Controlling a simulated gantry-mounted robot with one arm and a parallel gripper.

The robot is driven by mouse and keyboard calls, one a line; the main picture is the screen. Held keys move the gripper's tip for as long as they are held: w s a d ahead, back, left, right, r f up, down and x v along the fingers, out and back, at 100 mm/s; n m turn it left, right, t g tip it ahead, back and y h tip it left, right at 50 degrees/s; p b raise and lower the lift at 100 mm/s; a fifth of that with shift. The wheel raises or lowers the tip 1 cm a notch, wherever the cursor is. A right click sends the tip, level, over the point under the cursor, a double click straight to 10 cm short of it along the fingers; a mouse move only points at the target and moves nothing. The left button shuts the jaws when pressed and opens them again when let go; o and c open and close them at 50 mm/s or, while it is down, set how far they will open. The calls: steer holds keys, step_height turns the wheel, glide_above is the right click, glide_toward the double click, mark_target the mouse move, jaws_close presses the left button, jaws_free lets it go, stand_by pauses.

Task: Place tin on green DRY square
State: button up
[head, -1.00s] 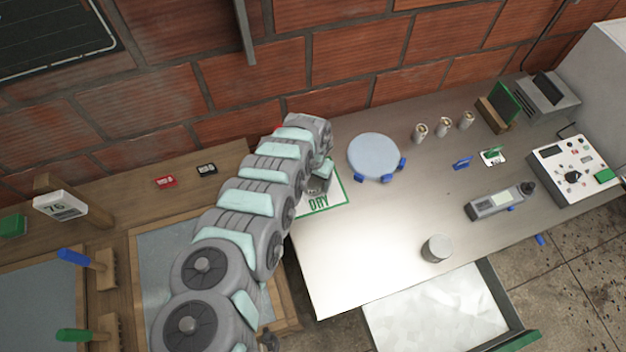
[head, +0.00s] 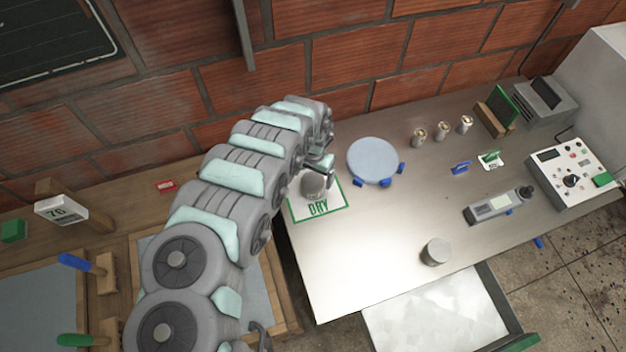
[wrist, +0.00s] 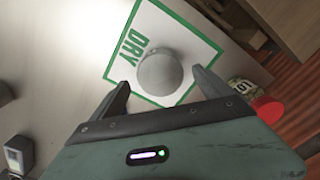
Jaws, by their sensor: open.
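A grey round tin (head: 313,187) stands on the white square with green border marked DRY (head: 335,200). In the wrist view the tin (wrist: 160,72) sits inside the green border (wrist: 200,22), near one edge. My gripper (head: 322,165) is above and just behind the tin in the head view. In the wrist view my gripper (wrist: 160,88) is open, its two fingers spread to either side of the tin with visible gaps. My arm hides part of the square's left side.
A second grey cylinder (head: 436,252) stands near the table's front edge. A blue-grey round disc (head: 374,160) lies right of the square. Several small canisters (head: 443,131) stand at the back. A red-capped item (wrist: 268,108) is near my gripper in the wrist view.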

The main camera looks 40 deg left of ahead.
mark_target(313, 182)
steer(key=shift+r, duration=3.05)
